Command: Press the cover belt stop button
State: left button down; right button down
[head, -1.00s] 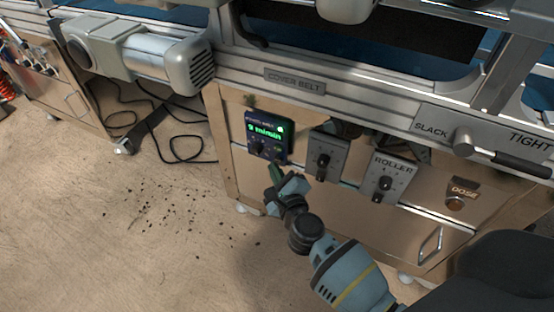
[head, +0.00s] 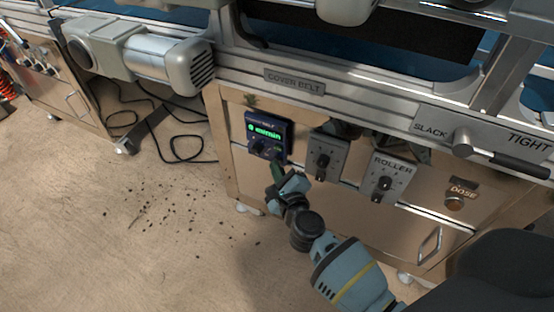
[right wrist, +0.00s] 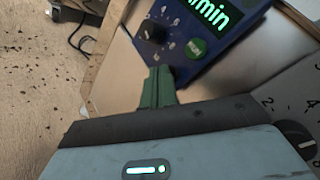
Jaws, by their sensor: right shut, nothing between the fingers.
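The cover belt control box (head: 284,128) is dark blue with a lit green display (head: 264,132), under the COVER BELT label (head: 294,81). In the right wrist view, the box (right wrist: 232,46) shows a black knob (right wrist: 152,32) and a round green button (right wrist: 196,49), apparently marked RUN. No stop button can be made out; my fingertips cover part of the box's lower edge. My right gripper (head: 277,170) is shut and empty, its green fingers (right wrist: 160,84) at that lower edge. I cannot tell whether they touch. My left gripper is not in view.
A grey knob box (head: 326,150) and the ROLLER box (head: 388,178) stand close to the right. The DOSE button (head: 455,203) and SLACK/TIGHT lever (head: 520,164) are farther right. A motor (head: 150,55) juts out at upper left. Black cables lie on the floor.

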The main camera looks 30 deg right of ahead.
jog(key=shift+s+a, duration=0.25)
jog(key=shift+a, duration=0.05)
jog(key=s+a, duration=0.3)
jog(key=a, duration=0.1)
jog(key=shift+s+a, duration=0.35)
dwell(0.4)
dwell(0.6)
